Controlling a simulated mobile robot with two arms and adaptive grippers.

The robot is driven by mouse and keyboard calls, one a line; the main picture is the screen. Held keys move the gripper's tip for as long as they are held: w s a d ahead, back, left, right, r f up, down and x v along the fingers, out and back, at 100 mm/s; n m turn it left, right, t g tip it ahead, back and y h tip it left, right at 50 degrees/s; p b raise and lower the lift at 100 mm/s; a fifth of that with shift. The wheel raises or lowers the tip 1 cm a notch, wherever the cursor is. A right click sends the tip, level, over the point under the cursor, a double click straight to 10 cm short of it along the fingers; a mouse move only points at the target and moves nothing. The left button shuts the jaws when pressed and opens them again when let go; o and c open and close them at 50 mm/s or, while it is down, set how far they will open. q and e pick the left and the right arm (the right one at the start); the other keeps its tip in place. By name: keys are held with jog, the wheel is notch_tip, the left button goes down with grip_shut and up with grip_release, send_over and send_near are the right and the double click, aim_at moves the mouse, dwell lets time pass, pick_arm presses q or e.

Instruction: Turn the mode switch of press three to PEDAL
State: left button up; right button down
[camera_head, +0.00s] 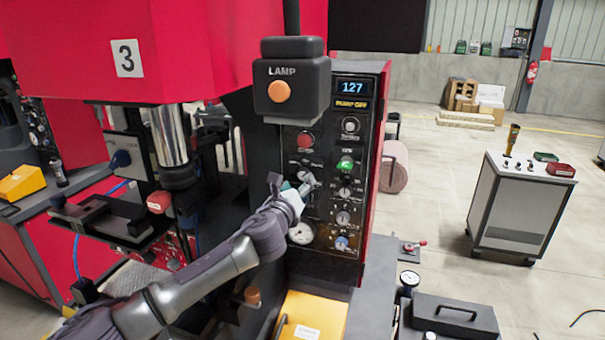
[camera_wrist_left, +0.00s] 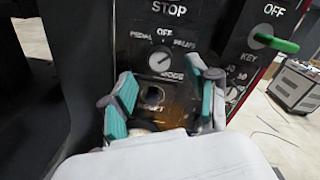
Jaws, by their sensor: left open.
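Press three (camera_head: 200,50) is the red machine with the "3" plate, and its dark control panel (camera_head: 322,262) faces me. In the left wrist view, the mode switch (camera_wrist_left: 160,61) is a round grey knob with PEDAL at its upper left, OFF above and PALMS at its upper right. Its pale mark looks tilted up and right, but the exact setting is hard to tell. My left gripper (camera_head: 292,184) is open in front of the panel. In the left wrist view its teal-padded fingers (camera_wrist_left: 166,96) are spread below and either side of the knob, apart from it. My right gripper is out of view.
A dark hole or button (camera_wrist_left: 153,96) marked RESET sits below the switch. A green-handled key switch (camera_wrist_left: 275,43) is to its right. A lamp box (camera_head: 291,78) with an orange button hangs above the panel. A grey cabinet (camera_head: 515,210) stands at the right, with open floor between.

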aim_at(302, 176)
pick_arm(q)
jog(key=x, duration=0.3)
jog(key=shift+w+r, duration=0.1)
jog(key=shift+w, duration=0.1)
jog(key=shift+w+d, duration=0.25)
jog(key=shift+w, duration=0.35)
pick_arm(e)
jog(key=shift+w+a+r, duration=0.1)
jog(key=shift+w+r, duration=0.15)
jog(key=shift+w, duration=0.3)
pick_arm(q)
grip_shut()
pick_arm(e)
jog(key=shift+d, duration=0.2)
